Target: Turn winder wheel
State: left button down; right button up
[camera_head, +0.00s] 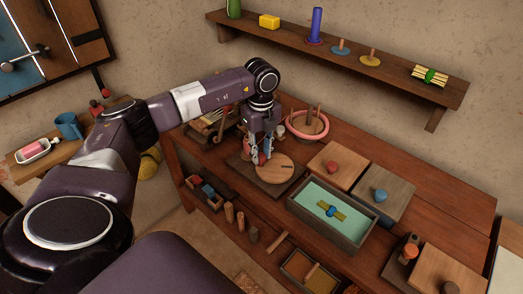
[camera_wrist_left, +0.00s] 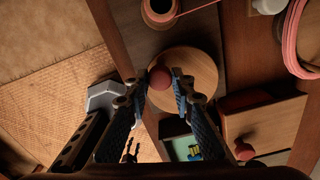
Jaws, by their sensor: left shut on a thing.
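The winder wheel (camera_head: 275,168) is a round light-wood disc on a darker wooden base (camera_head: 240,163) on the workbench. It also shows in the left wrist view (camera_wrist_left: 200,65). A red knob (camera_wrist_left: 160,77) stands at the edge of the wheel. My left gripper (camera_head: 259,157) reaches down over the wheel's left edge. In the left wrist view my left gripper (camera_wrist_left: 161,82) has its two fingers closed around the red knob. The fingers hide part of the knob and rim in the head view.
A pink ring (camera_head: 322,127) of yarn sits behind the wheel. A green-lined tray (camera_head: 330,232) and lidded boxes with red (camera_head: 332,167) and blue (camera_head: 380,195) knobs stand to the right. A wall shelf (camera_head: 340,60) runs above. A spool (camera_wrist_left: 160,12) is close to the wheel.

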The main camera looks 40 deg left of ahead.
pick_arm(q)
jog(key=shift+r, duration=0.1)
dwell(0.4)
jog(key=c, duration=1.7)
grip_release()
jog(key=shift+o, duration=0.2)
notch_tip(320, 180, up, 12)
